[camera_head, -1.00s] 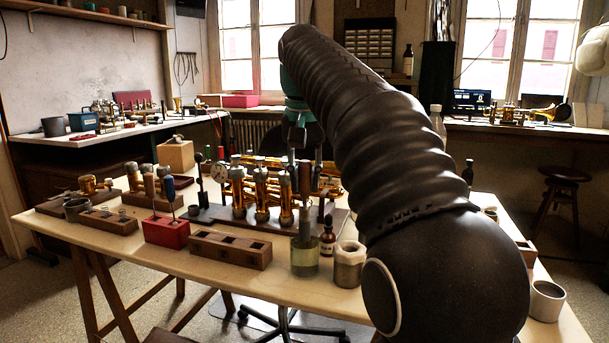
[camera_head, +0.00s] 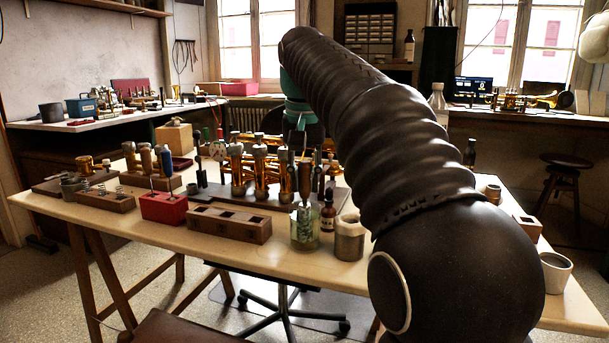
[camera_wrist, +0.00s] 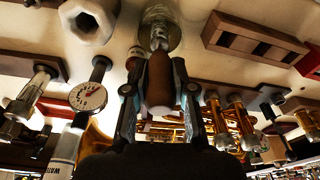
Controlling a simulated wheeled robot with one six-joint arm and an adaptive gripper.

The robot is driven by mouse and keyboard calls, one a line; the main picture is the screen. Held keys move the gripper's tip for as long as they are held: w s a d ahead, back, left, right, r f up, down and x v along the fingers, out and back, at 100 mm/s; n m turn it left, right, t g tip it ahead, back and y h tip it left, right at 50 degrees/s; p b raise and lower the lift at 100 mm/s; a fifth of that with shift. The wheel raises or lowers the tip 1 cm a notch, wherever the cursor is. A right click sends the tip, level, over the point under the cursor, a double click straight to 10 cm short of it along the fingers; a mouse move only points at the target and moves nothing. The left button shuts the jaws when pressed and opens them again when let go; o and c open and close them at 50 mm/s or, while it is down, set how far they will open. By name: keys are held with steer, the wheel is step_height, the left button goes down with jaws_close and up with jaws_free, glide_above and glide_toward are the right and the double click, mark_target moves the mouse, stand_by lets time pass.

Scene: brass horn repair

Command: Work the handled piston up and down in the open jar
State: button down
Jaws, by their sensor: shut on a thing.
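The open glass jar (camera_head: 305,243) stands on the front part of the workbench, with a cloudy, pale green-white look inside. The piston's brown handle (camera_head: 305,183) rises upright above it, and the piston's lower end is inside the jar. My gripper (camera_head: 304,160) is above the jar, its fingers shut on the handle from both sides. In the wrist view, my gripper (camera_wrist: 158,72) has the brown handle (camera_wrist: 159,92) between its fingers. The metal piston (camera_wrist: 158,38) leads from it into the round jar (camera_wrist: 172,16). The piston's lowest part is hard to make out.
A grey lidless pot (camera_head: 349,243) stands close right of the jar, and a small dark bottle (camera_head: 328,215) close behind. A wooden slotted block (camera_head: 229,225) and a red block (camera_head: 163,208) are to the left. Brass valves (camera_head: 259,173) stand behind. My arm hides the bench's right part.

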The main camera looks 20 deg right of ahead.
mark_target(305, 161)
steer(key=shift+r+p, duration=1.7)
steer(key=shift+p, duration=0.45)
steer(key=shift+f, duration=0.15)
steer(key=shift+f+b, duration=1.1)
steer(key=shift+f, duration=0.55)
steer(key=shift+r+p, duration=1.8)
steer(key=shift+p, duration=0.35)
steer(key=shift+f, duration=0.1)
